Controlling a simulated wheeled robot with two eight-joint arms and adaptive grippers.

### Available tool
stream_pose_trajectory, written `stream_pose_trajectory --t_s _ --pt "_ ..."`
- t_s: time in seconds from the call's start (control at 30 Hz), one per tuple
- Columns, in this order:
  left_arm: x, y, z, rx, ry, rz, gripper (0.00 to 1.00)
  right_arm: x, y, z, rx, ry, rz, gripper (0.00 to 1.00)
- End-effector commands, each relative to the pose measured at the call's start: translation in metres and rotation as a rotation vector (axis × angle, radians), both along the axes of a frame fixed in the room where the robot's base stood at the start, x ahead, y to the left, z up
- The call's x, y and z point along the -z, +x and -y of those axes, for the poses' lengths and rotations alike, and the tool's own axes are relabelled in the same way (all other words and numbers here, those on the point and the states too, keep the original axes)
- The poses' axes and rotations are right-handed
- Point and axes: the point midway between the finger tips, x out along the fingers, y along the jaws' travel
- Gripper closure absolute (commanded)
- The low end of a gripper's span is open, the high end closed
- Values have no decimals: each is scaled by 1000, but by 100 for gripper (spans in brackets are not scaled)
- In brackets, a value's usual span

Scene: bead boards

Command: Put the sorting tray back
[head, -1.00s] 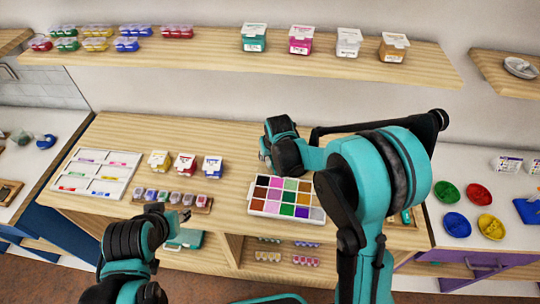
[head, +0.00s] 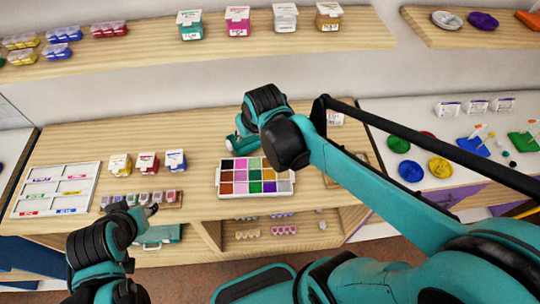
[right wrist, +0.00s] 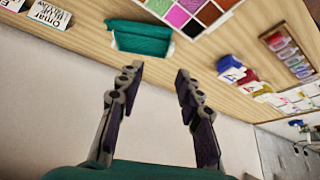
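A flat white tray with labelled compartments (head: 56,187) lies at the counter's left. I cannot tell which is the sorting tray. My right gripper (right wrist: 157,80) is open and empty behind the coloured tray, with its fingers spread towards a teal, white-edged item (right wrist: 142,39) beside that tray. In the head view my right wrist hides its fingers. My left gripper (head: 152,209) is near a row of small bead boxes; its opening is unclear.
Three lidded tubs (head: 147,162) stand between the trays, with the bead boxes (head: 145,198) in front. A wall shelf (head: 130,75) with more tubs hangs above. Coloured dishes (head: 411,171) stand on the right counter. Bare wood lies behind the tubs.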

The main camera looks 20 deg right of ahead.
Motion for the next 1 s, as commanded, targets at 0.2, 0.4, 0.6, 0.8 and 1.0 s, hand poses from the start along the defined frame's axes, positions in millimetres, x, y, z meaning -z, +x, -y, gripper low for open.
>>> stream_pose_trajectory --t_s 0.2,0.4,0.6,0.8,1.0 --pt "0 0 0 0 0 0 60 -8 -79 24 42 8 79 64" --pt "0 0 0 0 0 0 60 0 -115 33 65 11 126 64" --pt "0 0 0 0 0 0 60 3 -123 35 71 11 138 64" --pt "0 0 0 0 0 0 60 3 -122 35 70 11 137 64" --pt "23 0 0 0 0 0 60 26 -122 35 70 11 137 64"
